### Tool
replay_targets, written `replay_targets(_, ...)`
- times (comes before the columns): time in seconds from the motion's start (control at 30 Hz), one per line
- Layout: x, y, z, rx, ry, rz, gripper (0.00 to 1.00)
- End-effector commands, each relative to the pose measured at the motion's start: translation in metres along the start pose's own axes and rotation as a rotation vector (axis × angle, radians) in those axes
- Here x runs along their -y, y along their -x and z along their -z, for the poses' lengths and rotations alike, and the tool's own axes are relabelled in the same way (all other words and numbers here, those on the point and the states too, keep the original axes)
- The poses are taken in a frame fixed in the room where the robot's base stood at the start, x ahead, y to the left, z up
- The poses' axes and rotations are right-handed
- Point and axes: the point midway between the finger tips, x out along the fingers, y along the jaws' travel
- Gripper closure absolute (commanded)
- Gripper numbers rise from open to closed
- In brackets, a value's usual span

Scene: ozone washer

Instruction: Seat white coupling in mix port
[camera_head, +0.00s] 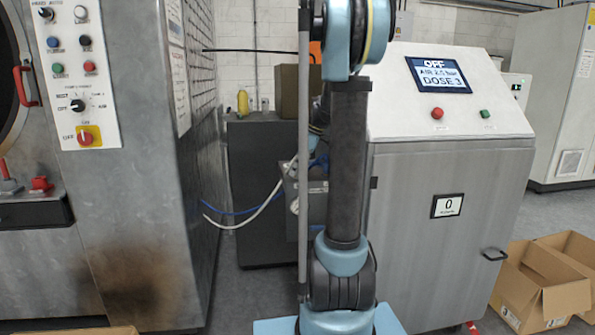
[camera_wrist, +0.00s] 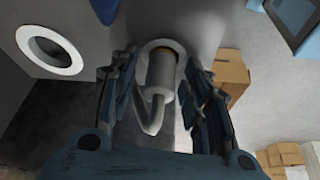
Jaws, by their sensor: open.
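In the wrist view, the white coupling (camera_wrist: 161,76) is a short white cylinder with a brownish band at its far end. A pale hose (camera_wrist: 152,117) curves away from its near end. The far end meets a pale ring on a grey surface; I cannot tell how deep it sits. My gripper (camera_wrist: 161,60) is open, with one dark finger on each side of the coupling and visible gaps between. A white ring around a dark round opening (camera_wrist: 47,49) is to the left, empty. I cannot tell which ring is the mix port. My gripper is hidden in the head view.
In the head view, a steel cabinet with a screen reading OFF (camera_head: 437,76) stands right of my arm. A white hose (camera_head: 250,212) and a blue hose (camera_head: 240,211) hang left of it. Cardboard boxes (camera_head: 541,287) are on the right. A large machine (camera_head: 130,190) is left.

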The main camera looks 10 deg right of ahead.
Motion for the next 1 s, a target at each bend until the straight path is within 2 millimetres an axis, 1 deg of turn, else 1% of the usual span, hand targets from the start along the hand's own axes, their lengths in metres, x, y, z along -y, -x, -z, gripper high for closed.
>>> replay_targets(0.17,0.000,0.007,0.000,0.000,-0.001,0.000,0.56)
replay_targets(0.27,0.000,0.019,0.000,0.000,-0.002,0.000,0.56)
replay_targets(0.5,0.000,0.056,-0.001,0.000,-0.004,-0.001,0.56)
replay_targets(0.63,-0.001,0.069,-0.001,0.000,-0.003,-0.001,0.56)
replay_targets(0.77,0.003,0.076,0.000,0.002,-0.008,-0.001,0.56)
replay_targets(0.87,0.014,0.075,0.000,0.012,-0.041,-0.004,0.56)
replay_targets(0.97,0.038,0.070,0.000,0.033,-0.113,-0.011,0.56)
replay_targets(1.0,0.050,0.068,-0.001,0.044,-0.150,-0.016,0.56)
